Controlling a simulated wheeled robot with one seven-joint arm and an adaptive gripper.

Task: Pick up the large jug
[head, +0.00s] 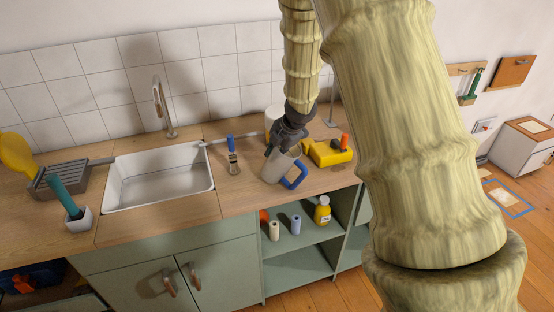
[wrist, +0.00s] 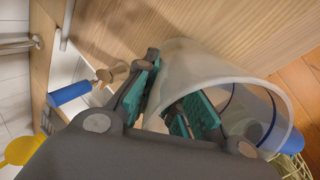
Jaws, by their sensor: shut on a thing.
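The large jug (head: 273,167) is grey and translucent with a blue handle (head: 294,176). It is at the front of the wooden counter, right of the sink, and looks slightly tilted; I cannot tell whether its base touches the counter. My gripper (head: 283,148) comes down onto its rim from above. In the wrist view the jug (wrist: 196,62) fills the middle, mouth towards the camera. My gripper (wrist: 168,108) has its teal pads either side of the jug's wall, one inside the mouth and one outside, shut on it. The blue handle shows behind the wall.
A yellow box-like item (head: 328,154) is close on the right. A pale cylinder (head: 272,116) stands behind. Open shelves (head: 305,243) with small bottles are below the counter edge.

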